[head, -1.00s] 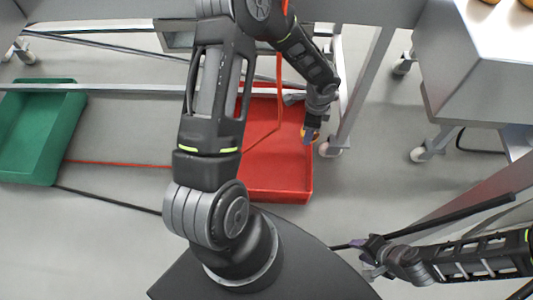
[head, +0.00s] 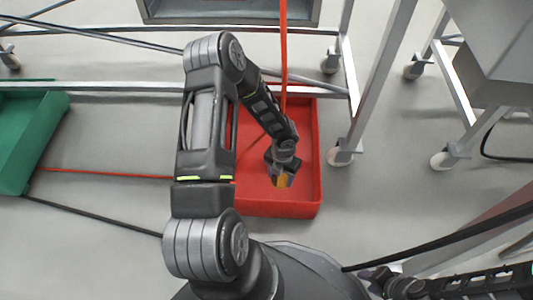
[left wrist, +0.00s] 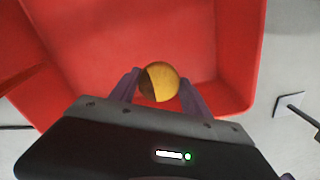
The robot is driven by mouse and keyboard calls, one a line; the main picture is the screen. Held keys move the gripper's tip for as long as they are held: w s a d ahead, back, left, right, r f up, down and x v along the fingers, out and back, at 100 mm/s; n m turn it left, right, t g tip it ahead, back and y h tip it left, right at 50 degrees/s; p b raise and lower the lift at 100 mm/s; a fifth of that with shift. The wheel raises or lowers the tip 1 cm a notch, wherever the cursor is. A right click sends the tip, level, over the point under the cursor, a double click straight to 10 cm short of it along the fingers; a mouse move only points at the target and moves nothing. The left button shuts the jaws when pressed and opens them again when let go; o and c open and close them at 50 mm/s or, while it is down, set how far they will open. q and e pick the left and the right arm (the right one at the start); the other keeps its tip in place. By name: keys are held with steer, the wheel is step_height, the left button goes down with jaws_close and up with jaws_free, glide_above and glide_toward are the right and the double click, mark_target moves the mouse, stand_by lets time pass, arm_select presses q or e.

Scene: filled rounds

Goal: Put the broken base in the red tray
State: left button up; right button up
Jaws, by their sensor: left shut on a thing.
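The red tray (head: 308,180) lies on the floor in front of me, and its red inside fills much of the left wrist view (left wrist: 90,40). My left gripper (head: 282,180) is over the tray, inside its outline in the head view. It is shut on the broken base (left wrist: 160,82), a small round golden-brown piece with a darker part on its left side. The base also shows at the fingertips in the head view (head: 282,181). Its height above the tray floor is hard to tell. My right gripper (head: 375,280) is at the lower right, partly seen, its fingers unclear.
A green tray (head: 35,135) is on the floor at the left. Metal table legs on casters (head: 340,156) stand right of the red tray. A red cable (head: 110,173) and a dark cable (head: 100,214) cross the floor.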

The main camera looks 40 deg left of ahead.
arm_select(q)
steer(key=b, duration=0.3)
glide_above(279, 194)
step_height(279, 194, down, 5)
steer(key=shift+w+r, duration=0.1)
steer(key=shift+f+b, duration=1.2)
steer(key=shift+f, duration=1.4)
